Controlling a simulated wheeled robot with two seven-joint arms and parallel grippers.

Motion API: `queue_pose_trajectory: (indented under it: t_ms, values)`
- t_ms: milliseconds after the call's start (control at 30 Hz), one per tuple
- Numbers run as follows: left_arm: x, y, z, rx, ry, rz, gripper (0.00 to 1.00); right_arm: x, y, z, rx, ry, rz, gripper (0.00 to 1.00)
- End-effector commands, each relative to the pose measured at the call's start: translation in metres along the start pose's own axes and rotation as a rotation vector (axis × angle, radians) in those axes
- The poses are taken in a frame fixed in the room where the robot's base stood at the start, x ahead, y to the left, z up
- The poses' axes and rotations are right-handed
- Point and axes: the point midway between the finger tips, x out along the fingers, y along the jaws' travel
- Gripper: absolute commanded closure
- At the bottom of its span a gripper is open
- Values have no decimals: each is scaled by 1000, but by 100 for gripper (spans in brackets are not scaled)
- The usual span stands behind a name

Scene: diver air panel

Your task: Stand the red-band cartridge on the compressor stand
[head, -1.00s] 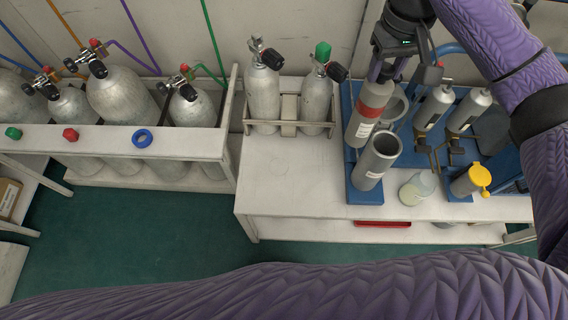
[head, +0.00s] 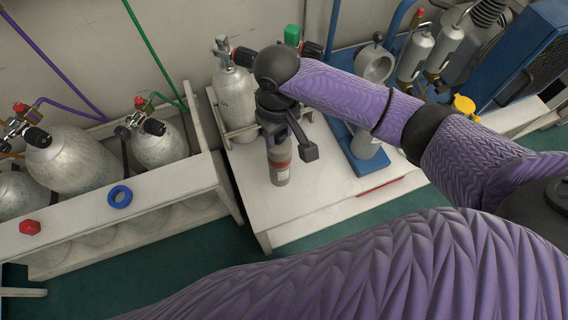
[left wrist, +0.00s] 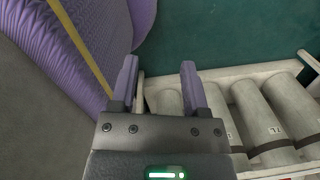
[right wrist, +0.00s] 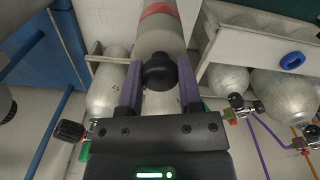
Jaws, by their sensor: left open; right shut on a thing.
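The red-band cartridge (head: 280,172), grey with a red band, hangs upright from my right gripper (right wrist: 159,85) over the white table's left part. I cannot tell whether its base touches the table. In the right wrist view the fingers are shut around the black knob on the cartridge's top (right wrist: 160,40). The blue stand (head: 366,164) with a grey open cup (head: 367,143) is to the right, partly hidden by my right arm. I take it to be the compressor stand, but cannot be sure. My left gripper (left wrist: 158,88) is open and empty.
A rack with silver cylinders (head: 235,95) stands behind the held cartridge. A cylinder bench (head: 170,192) with a blue ring (head: 120,196) is at left. A blue machine (head: 530,60) stands at far right. The white table's front (head: 300,215) is clear.

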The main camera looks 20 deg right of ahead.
Motion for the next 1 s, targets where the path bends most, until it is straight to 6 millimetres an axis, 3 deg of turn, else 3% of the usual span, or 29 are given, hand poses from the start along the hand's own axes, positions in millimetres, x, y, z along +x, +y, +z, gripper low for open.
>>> queue_pose_trajectory:
  t_ms: [33, 433, 800, 833, 967, 1000]
  values:
    - [11, 1, 4, 1, -11, 2, 41, 17, 0, 1, 0, -4, 0, 100]
    - [47, -2, 18, -3, -62, -6, 41, 84, 0, 1, 0, -4, 0, 100]
    - [46, -6, 10, -4, -54, -11, 41, 85, 1, 0, 1, 0, 1, 100]
    - [46, -6, 10, -4, -53, -11, 41, 85, 1, 0, 1, 0, 2, 49]
    - [46, -6, 10, -3, -53, -11, 41, 85, 1, 0, 1, 0, 1, 21]
    - [46, -6, 10, -3, -53, -11, 41, 85, 1, 0, 1, 0, 1, 20]
